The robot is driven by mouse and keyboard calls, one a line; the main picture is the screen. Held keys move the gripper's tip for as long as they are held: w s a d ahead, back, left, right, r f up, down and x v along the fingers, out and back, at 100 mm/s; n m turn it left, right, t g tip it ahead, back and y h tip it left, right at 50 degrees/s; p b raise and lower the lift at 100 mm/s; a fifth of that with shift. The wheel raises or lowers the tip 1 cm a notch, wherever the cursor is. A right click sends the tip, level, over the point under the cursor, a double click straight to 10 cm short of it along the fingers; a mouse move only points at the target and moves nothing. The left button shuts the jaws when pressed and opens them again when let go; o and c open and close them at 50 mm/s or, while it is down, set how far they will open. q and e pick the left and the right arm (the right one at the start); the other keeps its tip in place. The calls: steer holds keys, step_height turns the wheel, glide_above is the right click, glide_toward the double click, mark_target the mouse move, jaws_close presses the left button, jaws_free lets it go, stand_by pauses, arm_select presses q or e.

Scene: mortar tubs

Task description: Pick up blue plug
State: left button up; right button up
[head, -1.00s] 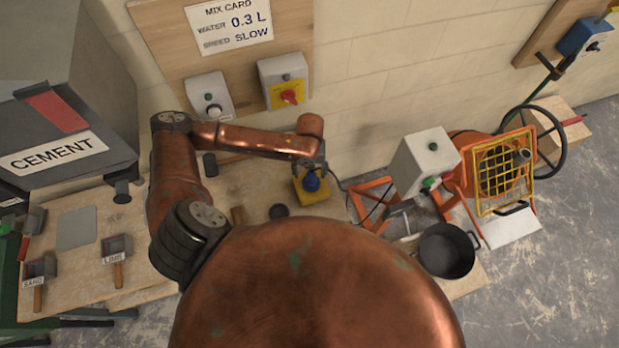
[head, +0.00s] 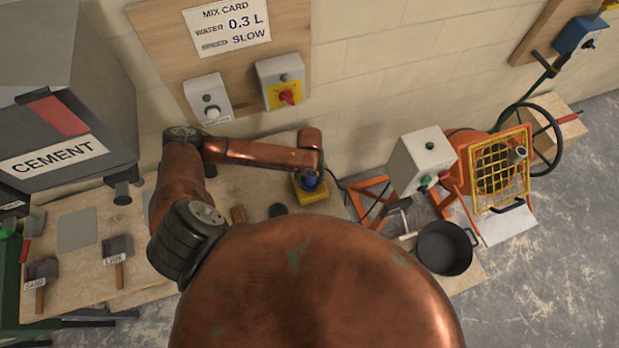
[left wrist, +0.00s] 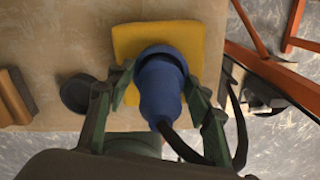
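The blue plug (left wrist: 160,92) stands on a yellow block (left wrist: 206,45), with a dark cable running from its near end. My left gripper (left wrist: 158,78) has its two green fingers spread, one on each side of the plug. Whether either finger touches the plug, I cannot tell. In the head view the blue plug (head: 311,181) sits on the yellow block (head: 311,195), below the end of my left arm, which hides most of the gripper. My right gripper is not in view.
The block is near the right end of the wooden bench (head: 80,270). A dark round piece (head: 277,210) lies left of it. To the right stand an orange frame with a grey box (head: 425,155), a black pot (head: 445,248) and a mixer (head: 495,172). Wall switches (head: 283,82) are behind.

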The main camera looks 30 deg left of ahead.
arm_select(q)
steer(key=c, duration=1)
steer(key=shift+r, duration=0.15)
steer(key=shift+r, duration=0.2)
step_height(320, 180, up, 2)
steer(key=shift+w+b, duration=0.1)
steer(key=shift+b, duration=0.35)
steer(key=s+d+r+p, duration=0.1)
steer(key=s+d+r, duration=0.5)
steer(key=s+r, duration=0.4)
steer(key=shift+s+r, duration=0.2)
steer(key=shift+s, duration=1.2)
